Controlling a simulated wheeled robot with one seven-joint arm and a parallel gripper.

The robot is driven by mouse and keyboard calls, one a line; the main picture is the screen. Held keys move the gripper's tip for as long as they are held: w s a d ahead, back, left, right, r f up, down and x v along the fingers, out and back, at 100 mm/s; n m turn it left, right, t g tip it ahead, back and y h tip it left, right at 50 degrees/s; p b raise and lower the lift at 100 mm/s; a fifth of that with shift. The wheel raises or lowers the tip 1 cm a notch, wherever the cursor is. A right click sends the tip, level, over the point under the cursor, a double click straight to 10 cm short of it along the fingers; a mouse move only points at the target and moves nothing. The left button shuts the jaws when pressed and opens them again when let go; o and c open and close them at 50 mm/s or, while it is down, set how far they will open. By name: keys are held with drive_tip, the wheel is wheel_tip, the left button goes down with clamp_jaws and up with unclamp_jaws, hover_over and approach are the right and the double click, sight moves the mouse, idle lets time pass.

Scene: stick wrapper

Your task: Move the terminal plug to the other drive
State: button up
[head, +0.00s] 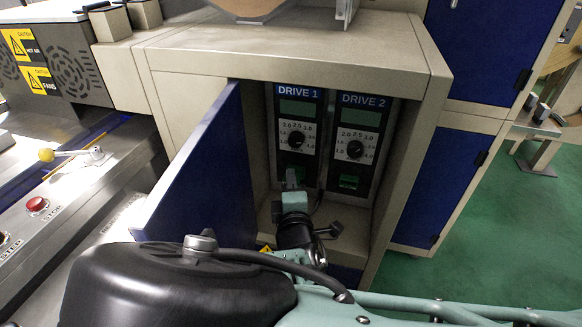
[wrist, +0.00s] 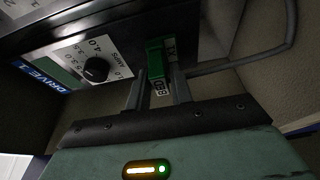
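The Drive 1 unit (head: 297,120) and the Drive 2 unit (head: 362,125) stand side by side inside the open cabinet. Drive 2 has a green terminal (head: 349,182) low on its front. My gripper (head: 291,178) is in front of the lower part of Drive 1 and hides its terminal area in the head view. In the wrist view, the green terminal plug (wrist: 156,58) is at Drive 1, between the two fingertips of my gripper (wrist: 159,76). I cannot tell whether the fingers press on it. A dark cable (wrist: 235,64) passes on the right.
The blue cabinet door (head: 205,170) hangs open on the left. The cabinet's right side wall (head: 408,150) and its top (head: 300,45) bound the opening. A machine with a red stop button (head: 37,204) and a yellow-knobbed lever (head: 47,155) stands at the left.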

clamp_jaws()
drive_tip(key=shift+s, duration=0.1)
drive_tip(key=shift+s+a, duration=0.3)
drive_tip(key=shift+s, duration=0.4)
drive_tip(key=shift+s, duration=0.1)
drive_tip(key=shift+s+a+p, duration=0.15)
drive_tip(key=shift+s+a, duration=0.1)
drive_tip(key=shift+s, duration=0.35)
drive_tip(key=shift+s+a+p, duration=0.1)
drive_tip(key=shift+s+a, duration=0.1)
drive_tip(key=shift+s, duration=0.45)
drive_tip(key=shift+s+a+p, duration=0.15)
drive_tip(key=shift+s+a, duration=0.1)
drive_tip(key=shift+s, duration=0.35)
drive_tip(key=shift+d, duration=0.1)
